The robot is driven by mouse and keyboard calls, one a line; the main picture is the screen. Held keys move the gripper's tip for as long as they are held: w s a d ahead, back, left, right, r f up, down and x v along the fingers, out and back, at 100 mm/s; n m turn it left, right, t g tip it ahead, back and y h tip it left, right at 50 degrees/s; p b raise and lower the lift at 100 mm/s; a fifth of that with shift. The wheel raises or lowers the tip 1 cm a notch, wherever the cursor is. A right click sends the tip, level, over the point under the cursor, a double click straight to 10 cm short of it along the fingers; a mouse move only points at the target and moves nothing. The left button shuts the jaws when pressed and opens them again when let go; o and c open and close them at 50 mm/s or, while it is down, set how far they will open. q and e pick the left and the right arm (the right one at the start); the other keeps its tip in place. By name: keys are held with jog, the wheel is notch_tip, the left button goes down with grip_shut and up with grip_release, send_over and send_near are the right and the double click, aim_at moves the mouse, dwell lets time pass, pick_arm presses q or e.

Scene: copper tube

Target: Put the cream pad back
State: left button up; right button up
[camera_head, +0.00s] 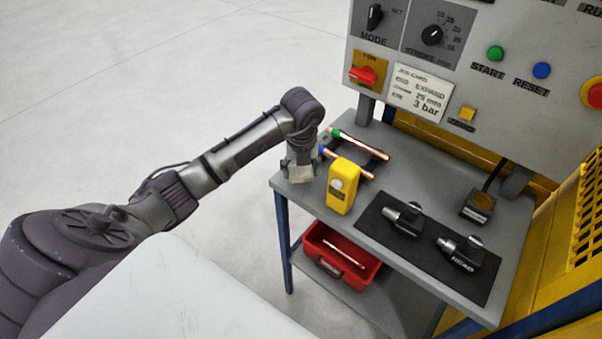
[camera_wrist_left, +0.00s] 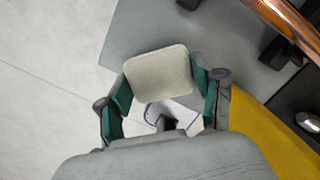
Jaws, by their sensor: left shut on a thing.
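The cream pad (camera_wrist_left: 158,73) is a pale, rounded square in the left wrist view. My left gripper (camera_wrist_left: 164,90) is shut on it, with a green-lined finger on each side. In the head view the left gripper (camera_head: 302,168) is at the left corner of the grey workbench (camera_head: 387,189), just left of the yellow device. Whether the pad touches the bench I cannot tell. My right gripper is not in view.
Copper tubes (camera_head: 356,144) with green and blue ends lie on a dark rack behind the yellow device (camera_head: 344,187). Black tool heads (camera_head: 460,252) lie on a dark mat. A red bin (camera_head: 340,258) stands on the lower shelf. A control panel (camera_head: 480,60) rises behind.

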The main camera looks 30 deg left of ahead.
aim_at(301, 171)
pick_arm(q)
notch_tip(301, 171, down, 2)
jog(key=shift+f, duration=0.4)
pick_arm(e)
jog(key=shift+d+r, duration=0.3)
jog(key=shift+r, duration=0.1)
pick_arm(q)
jog(key=shift+f, duration=0.2)
jog(key=o, duration=1.2)
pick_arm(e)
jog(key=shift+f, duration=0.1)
pick_arm(q)
jog(key=shift+r, duration=0.2)
